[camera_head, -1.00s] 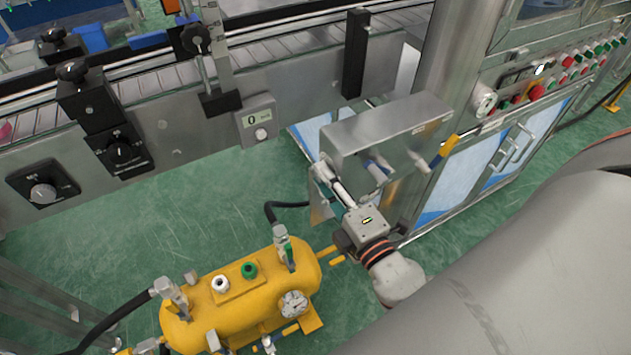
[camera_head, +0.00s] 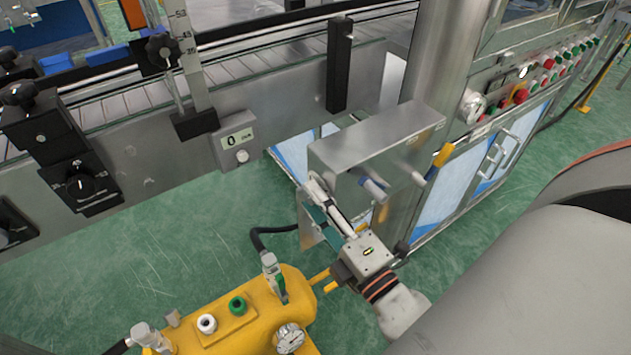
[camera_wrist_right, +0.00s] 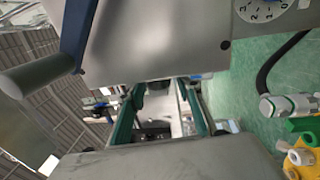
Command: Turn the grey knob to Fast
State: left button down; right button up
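A grey knob on a black plate (camera_head: 12,222) is cut by the left edge of the head view; its markings are not readable. A smaller grey knob (camera_head: 242,157) sits below the display on the conveyor's side. I cannot tell from the pictures which one the task means. My right gripper (camera_head: 322,200) is beside the left face of the steel box, well away from both knobs. In the right wrist view its two teal fingers (camera_wrist_right: 160,118) stand apart with nothing seen gripped between them. My left gripper is not in view.
A yellow tank (camera_head: 245,315) with fittings and a gauge stands below. A black knob (camera_head: 80,186) is on the conveyor side. Green floor (camera_head: 190,235) is open at left.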

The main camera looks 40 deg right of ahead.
dwell(0.3)
jog(key=s+f, duration=0.1)
jog(key=s, duration=1.1)
jog(key=shift+a+f, duration=0.2)
jog(key=shift+a, duration=0.15)
